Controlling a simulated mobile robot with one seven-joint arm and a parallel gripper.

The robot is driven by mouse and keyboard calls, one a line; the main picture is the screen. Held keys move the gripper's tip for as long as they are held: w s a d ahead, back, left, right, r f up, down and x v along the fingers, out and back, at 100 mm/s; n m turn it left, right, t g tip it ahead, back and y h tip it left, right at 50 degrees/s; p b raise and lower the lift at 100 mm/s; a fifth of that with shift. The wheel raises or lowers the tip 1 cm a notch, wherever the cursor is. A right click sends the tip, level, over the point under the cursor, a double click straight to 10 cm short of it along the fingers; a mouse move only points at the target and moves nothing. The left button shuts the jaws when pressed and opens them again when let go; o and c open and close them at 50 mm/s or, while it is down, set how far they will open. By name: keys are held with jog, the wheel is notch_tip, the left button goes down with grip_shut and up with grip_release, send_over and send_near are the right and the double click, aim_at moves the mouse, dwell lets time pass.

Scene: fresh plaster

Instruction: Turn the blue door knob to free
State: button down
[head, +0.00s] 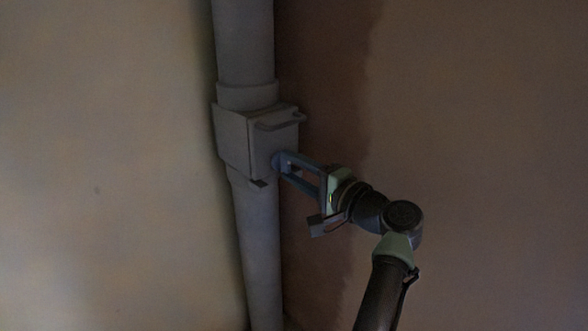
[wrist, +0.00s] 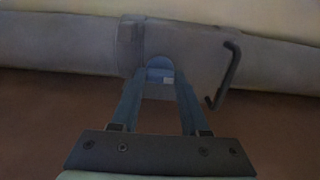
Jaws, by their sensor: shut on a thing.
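The blue door knob (wrist: 160,74) shows in the wrist view on the face of a grey box fixed to a pipe. My gripper (wrist: 160,82) has its two long fingers around the knob, one on each side, and is shut on it. In the head view my gripper (head: 281,163) reaches the box from the right, and the knob between the fingertips is mostly hidden. The grey box door (head: 270,140) appears closed, with a bar handle (head: 280,121) near its top. The handle also shows at the right in the wrist view (wrist: 228,76).
The grey pipe (head: 243,45) runs up and down through the box, in the corner between a pale wall (head: 100,180) and a brown wall (head: 480,120). The room is dim. The space right of the box, around my arm, looks clear.

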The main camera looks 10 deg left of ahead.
jog(key=shift+f, duration=0.1)
jog(key=shift+c, duration=2)
grip_release()
jog(key=p+v, duration=0.5)
jog(key=v, duration=0.8)
